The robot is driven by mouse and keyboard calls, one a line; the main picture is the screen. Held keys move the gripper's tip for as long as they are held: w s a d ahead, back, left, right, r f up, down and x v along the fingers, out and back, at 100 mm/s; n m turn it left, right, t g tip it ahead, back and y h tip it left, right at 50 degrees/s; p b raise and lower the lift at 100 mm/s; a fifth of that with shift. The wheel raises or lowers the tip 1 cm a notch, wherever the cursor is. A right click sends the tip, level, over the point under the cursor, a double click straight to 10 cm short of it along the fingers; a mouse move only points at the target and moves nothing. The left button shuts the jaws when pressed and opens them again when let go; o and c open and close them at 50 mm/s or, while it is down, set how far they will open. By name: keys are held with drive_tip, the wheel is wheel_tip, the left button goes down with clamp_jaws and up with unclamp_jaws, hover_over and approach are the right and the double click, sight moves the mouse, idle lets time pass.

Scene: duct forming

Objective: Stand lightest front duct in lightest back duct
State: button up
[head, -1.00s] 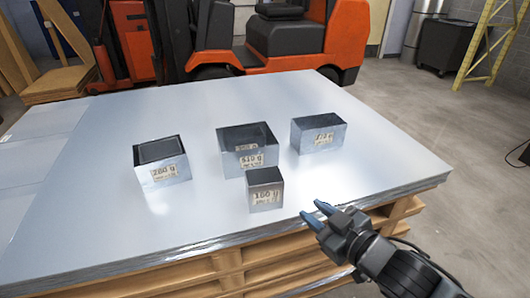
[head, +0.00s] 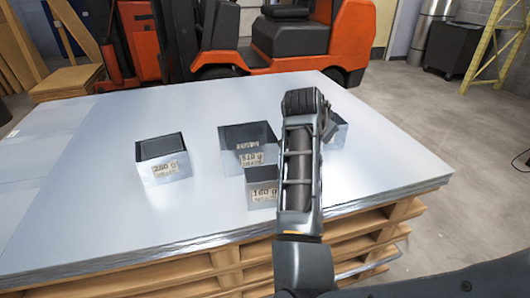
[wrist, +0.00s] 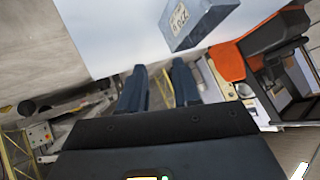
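A small open-topped metal duct (head: 260,188) labelled about 160 g stands at the front, partly covered by my arm. Behind it stands a wider duct (head: 232,160) labelled about 510 g, with a second, unreadable label inside or behind its rim. A duct (head: 163,160) labelled about 260 or 280 g stands at the left. A fourth duct (head: 338,134) at the right is mostly hidden by my arm. In the wrist view, one labelled duct (wrist: 196,20) lies ahead of my gripper (wrist: 159,66), which is open and empty, apart from it. The head view hides my fingers.
The ducts stand on a metal sheet stack (head: 110,215) on a wooden pallet (head: 235,280). An orange forklift (head: 290,58) stands behind. The sheet's left and far areas are clear.

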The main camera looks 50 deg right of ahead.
drive_tip(key=w+a+f+m+g+y, duration=0.1)
drive_tip(key=w+a+f+m+y, duration=0.15)
drive_tip(key=a+m+y, duration=0.35)
drive_tip(key=r+y, duration=0.1)
drive_tip(key=y, duration=0.3)
hover_over(263, 187)
drive_tip(key=shift+s+d+r+n+g, duration=0.15)
drive_tip(key=shift+d+n+g, duration=0.15)
drive_tip(key=shift+d+n, duration=0.1)
drive_tip(key=shift+a+b, duration=0.2)
drive_tip(key=shift+b, duration=0.1)
wheel_tip(263, 187, down, 9)
drive_tip(key=b, duration=0.5)
drive_tip(key=shift+b, duration=0.4)
clamp_jaws()
drive_tip(key=shift+r, duration=0.1)
